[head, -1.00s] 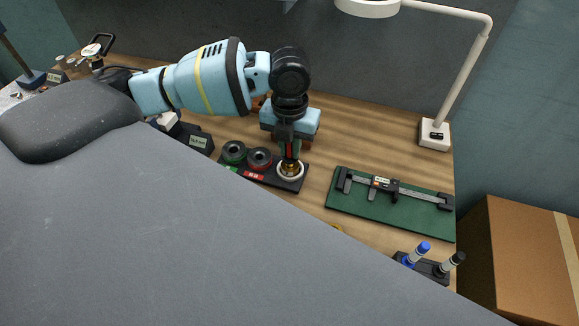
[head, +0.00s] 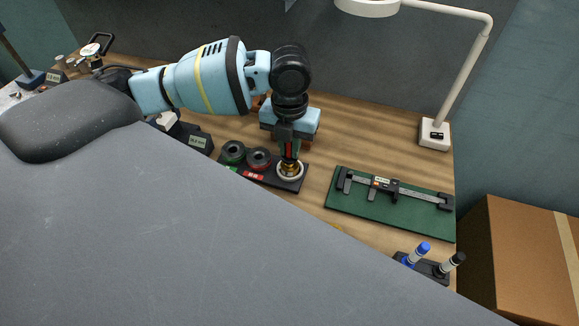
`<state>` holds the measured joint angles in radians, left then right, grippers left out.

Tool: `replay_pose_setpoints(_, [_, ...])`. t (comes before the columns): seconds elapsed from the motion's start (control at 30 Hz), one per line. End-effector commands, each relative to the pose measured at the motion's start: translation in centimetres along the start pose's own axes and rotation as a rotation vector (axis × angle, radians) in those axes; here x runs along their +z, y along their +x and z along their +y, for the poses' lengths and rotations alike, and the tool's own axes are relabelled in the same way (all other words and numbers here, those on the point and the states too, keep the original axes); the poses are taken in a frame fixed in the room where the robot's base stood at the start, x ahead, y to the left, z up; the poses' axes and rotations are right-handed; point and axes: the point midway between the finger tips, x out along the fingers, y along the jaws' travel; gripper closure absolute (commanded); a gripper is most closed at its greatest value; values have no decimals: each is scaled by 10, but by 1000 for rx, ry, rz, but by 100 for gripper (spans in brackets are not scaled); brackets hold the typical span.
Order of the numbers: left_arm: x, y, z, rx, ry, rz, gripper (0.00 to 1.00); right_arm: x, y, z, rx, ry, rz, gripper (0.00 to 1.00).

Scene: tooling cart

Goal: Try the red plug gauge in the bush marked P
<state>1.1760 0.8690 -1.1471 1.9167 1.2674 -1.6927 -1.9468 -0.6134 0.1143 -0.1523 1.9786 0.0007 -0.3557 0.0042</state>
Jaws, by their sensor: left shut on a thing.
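My left gripper (head: 289,148) points straight down and is shut on the red plug gauge (head: 289,150), of which a red strip shows between the fingers. A brass-coloured end (head: 289,166) of the gauge shows below the fingers, upright at the mouth of a pale-rimmed bush (head: 291,177). I cannot tell how deep it sits in the bore. The bush is the rightmost of three on a dark rack (head: 276,180). No letter P is readable. My right gripper is not in view.
A green mat (head: 385,216) with a caliper (head: 385,186) lies right of the rack. A lamp base (head: 434,134) stands behind it, and a marker holder (head: 424,267) is in front. A cardboard box (head: 525,260) is at far right. A grey surface covers the lower left.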

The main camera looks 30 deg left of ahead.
Motion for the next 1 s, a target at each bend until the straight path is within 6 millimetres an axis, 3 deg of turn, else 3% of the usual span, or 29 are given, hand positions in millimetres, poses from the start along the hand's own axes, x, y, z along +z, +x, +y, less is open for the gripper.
replay_pose_setpoints(1.0, [2, -22, 0, -3, -1, -9, 100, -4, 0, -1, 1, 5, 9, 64])
